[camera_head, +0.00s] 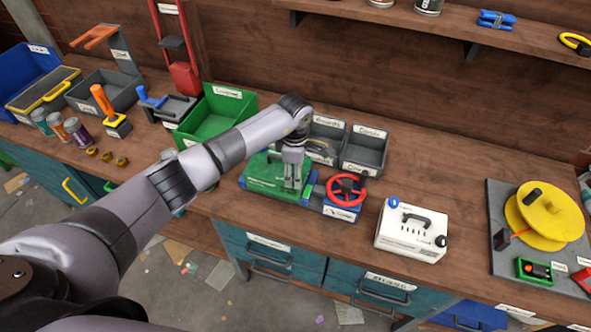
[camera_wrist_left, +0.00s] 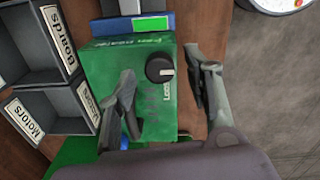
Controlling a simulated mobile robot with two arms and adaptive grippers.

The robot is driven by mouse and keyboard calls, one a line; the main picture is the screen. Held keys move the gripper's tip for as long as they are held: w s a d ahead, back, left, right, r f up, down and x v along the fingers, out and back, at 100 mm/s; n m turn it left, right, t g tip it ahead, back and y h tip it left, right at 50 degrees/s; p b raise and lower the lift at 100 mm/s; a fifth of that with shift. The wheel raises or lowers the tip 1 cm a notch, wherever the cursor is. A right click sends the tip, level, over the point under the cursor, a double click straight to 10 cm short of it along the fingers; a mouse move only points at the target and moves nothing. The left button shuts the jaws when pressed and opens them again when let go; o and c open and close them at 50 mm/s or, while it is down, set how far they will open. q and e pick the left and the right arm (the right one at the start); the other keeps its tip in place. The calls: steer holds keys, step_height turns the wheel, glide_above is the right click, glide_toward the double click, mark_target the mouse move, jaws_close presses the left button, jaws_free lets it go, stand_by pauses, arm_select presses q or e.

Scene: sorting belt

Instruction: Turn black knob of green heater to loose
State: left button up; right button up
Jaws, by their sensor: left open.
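The green heater (camera_head: 262,182) lies on the workbench left of the red wheel. In the left wrist view it is a green box (camera_wrist_left: 105,70) with pale text on its face. Its round black knob (camera_wrist_left: 159,69) has a white mark, and partly readable lettering beside it seems to start "Loo". My left gripper (camera_head: 292,184) is over the heater, pointing down. In the left wrist view its open fingers (camera_wrist_left: 160,66) lie on either side of the knob, apart from it. I cannot tell their height above it. The gripper hides the knob in the head view. My right gripper is not in view.
A red wheel (camera_head: 346,187) on a blue base stands just right of the heater. Grey bins (camera_head: 366,148) and a green bin (camera_head: 216,112) stand behind. A white box (camera_head: 411,232) with a handle is farther right, with bare bench around it.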

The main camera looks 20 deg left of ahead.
arm_select(q)
steer(key=shift+f, duration=0.5)
jaws_close()
stand_by(0.3)
